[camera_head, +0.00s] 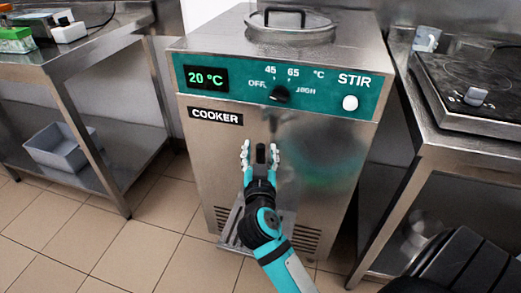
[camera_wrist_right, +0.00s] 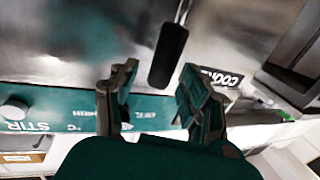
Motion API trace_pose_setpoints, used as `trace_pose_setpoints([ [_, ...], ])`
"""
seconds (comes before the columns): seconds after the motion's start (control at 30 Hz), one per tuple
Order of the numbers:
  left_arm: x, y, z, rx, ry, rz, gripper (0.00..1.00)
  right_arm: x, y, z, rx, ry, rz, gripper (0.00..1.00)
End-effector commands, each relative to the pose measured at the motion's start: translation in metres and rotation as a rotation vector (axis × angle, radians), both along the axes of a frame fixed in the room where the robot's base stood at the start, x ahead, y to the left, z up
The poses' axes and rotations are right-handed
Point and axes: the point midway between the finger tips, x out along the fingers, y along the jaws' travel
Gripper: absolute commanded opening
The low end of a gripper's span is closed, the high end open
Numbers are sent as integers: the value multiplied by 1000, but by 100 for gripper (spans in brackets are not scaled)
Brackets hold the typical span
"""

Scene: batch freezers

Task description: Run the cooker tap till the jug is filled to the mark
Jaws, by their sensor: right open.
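The cooker (camera_head: 335,130) is a steel cabinet with a green panel reading 20 °C and a lid on top. Its tap has a black handle (camera_head: 261,152) on the front face, below the COOKER label. My right gripper (camera_head: 260,150) is open, with one finger on each side of the handle in the head view. In the right wrist view the black handle (camera_wrist_right: 168,55) lies ahead of the gap between the open fingers (camera_wrist_right: 156,88); contact cannot be told. The tap's spout is hidden behind my right arm. I see no jug in either view. My left gripper is out of view.
A slatted drip tray (camera_head: 233,225) sits low at the cooker's front, partly behind my arm. A steel table (camera_head: 75,60) with a grey bin (camera_head: 58,150) on its lower shelf stands left. A hob (camera_head: 470,80) on a counter stands right. Tiled floor is clear at front left.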

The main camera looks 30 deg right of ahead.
Motion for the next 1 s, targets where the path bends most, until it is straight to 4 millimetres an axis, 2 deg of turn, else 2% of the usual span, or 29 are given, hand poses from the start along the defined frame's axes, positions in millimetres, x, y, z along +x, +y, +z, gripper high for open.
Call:
trace_pose_setpoints([
  [0.2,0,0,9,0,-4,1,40,13,-9,0,1,-1,0,47],
  [0.47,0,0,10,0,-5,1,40,14,-10,0,0,0,0,47],
  [0.83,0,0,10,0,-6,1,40,13,-9,0,0,0,0,0],
  [1.0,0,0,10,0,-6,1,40,13,-9,0,1,-1,0,0],
])
